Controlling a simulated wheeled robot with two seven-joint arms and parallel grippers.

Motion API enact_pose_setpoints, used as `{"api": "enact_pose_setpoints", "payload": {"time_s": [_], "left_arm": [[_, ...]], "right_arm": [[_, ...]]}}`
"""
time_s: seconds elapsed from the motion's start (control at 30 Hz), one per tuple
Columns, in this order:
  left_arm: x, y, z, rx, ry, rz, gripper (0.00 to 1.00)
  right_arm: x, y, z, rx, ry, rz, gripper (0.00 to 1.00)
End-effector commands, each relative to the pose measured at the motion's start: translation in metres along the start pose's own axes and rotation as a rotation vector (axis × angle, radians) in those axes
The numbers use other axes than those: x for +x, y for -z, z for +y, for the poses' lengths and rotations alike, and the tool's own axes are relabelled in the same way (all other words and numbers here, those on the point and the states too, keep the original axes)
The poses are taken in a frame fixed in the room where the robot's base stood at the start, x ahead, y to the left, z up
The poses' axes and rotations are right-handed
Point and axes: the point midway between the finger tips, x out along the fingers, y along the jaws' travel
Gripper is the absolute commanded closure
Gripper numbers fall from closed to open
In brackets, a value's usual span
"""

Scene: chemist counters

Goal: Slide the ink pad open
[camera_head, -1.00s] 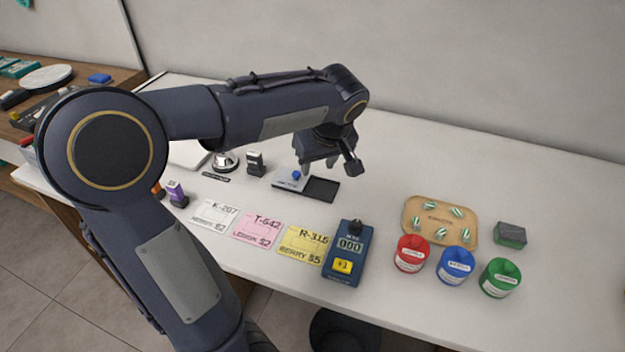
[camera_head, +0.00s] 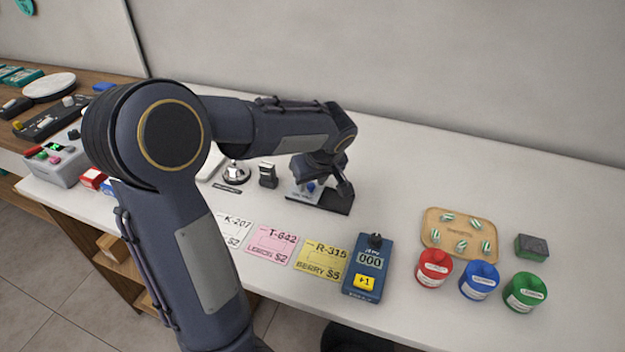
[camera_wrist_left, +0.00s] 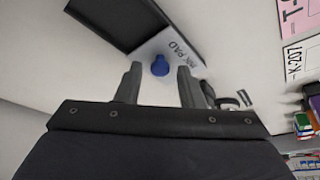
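The ink pad lies on the white counter. Its light lid (camera_wrist_left: 147,50) carries the printed words and a round blue knob (camera_wrist_left: 160,66); the knob also shows in the head view (camera_head: 311,187). The dark pad (camera_head: 338,203) lies bare to the right of the lid in the head view, and it shows in the wrist view (camera_wrist_left: 112,20). My left gripper (camera_wrist_left: 160,70) is open, with its fingertips on either side of the knob and a gap on each side. In the head view the left gripper (camera_head: 325,183) partly hides the pad. My right gripper is out of view.
Close by stand a bell (camera_head: 236,174) and a small black stamp (camera_head: 267,175). In front lie price cards (camera_head: 321,262) and a blue counter device (camera_head: 368,268). To the right are a candy tray (camera_head: 432,237) and red, blue and green tubs (camera_head: 479,281). Counter behind the pad is clear.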

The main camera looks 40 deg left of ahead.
Motion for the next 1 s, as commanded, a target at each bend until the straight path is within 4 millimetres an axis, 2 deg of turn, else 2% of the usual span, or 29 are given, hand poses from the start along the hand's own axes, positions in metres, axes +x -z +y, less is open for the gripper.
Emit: {"api": "enact_pose_setpoints", "payload": {"time_s": [0.03, 0.2, 0.27, 0.5, 0.8, 1.0], "left_arm": [[0.0, 0.0, 0.0, 0.0, 0.0, 0.0, 0.72], [0.0, 0.0, 0.0, 0.0, 0.0, 0.0, 0.94], [0.0, 0.0, 0.0, 0.0, 0.0, 0.0, 1.0], [-0.001, -0.002, 0.002, 0.001, -0.001, 0.0, 1.0], [-0.015, -0.039, 0.042, 0.005, -0.005, -0.001, 1.0], [-0.019, -0.045, 0.049, 0.001, -0.001, -0.001, 1.0]], "right_arm": [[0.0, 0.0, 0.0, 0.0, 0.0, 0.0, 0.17], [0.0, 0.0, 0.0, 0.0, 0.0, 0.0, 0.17], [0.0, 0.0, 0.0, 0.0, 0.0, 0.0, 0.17], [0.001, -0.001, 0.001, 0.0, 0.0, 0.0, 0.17], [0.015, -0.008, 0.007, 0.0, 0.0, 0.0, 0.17], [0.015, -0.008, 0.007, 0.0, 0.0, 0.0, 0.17]]}}
